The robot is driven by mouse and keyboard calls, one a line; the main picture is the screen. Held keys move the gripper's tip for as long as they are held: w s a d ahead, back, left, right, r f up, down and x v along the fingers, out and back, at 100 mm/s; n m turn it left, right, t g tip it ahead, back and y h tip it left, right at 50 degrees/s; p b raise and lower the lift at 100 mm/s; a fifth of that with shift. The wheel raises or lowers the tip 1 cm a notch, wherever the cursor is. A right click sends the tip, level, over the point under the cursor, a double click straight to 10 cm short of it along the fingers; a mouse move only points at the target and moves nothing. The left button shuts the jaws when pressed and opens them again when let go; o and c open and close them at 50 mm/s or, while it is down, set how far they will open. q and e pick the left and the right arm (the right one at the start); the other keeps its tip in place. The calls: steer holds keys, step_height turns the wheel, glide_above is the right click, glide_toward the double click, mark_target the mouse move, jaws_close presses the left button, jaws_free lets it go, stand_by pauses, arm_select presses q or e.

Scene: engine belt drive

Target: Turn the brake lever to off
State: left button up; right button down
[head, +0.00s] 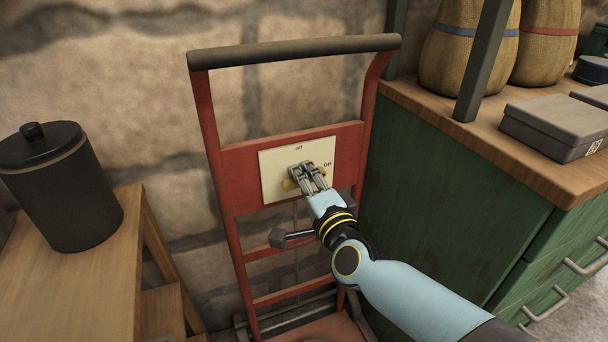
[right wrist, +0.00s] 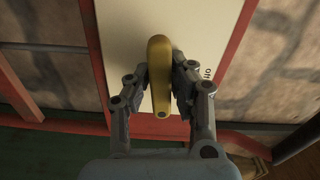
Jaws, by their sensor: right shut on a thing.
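The brake lever is a yellow handle (right wrist: 159,75) in the right wrist view, standing between my right gripper's two fingers. It sits on a cream plate (head: 277,165) fixed to a red frame (head: 240,192). The plate has "off" at its top and "on" at its right side. In the head view only a bit of the yellow lever (head: 288,185) shows beside the fingers. My right gripper (head: 307,172) is in front of the plate, shut on the lever; it also shows in the right wrist view (right wrist: 160,98). My left gripper is not in view.
The red frame has a dark top bar (head: 295,49). A green cabinet (head: 440,200) stands close on the right, with sacks and boxes on top. A wooden table (head: 70,285) with a dark canister (head: 62,190) stands left.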

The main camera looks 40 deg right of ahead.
steer(key=n+p, duration=0.2)
steer(key=n, duration=0.1)
steer(key=shift+r+n, duration=0.25)
steer(key=shift+n, duration=0.05)
steer(key=n+p, duration=0.3)
steer(key=n, duration=0.1)
steer(key=shift+n, duration=0.3)
steer(key=n+p, duration=0.2)
steer(key=n, duration=0.2)
steer(key=shift+p, duration=0.3)
steer(key=shift+f+n+p, duration=0.15)
steer(key=shift+n+p, duration=0.55)
steer(key=shift+n, duration=1.3)
steer(key=c, duration=1.2)
jaws_free()
steer(key=shift+f, duration=0.1)
steer(key=v, duration=1.2)
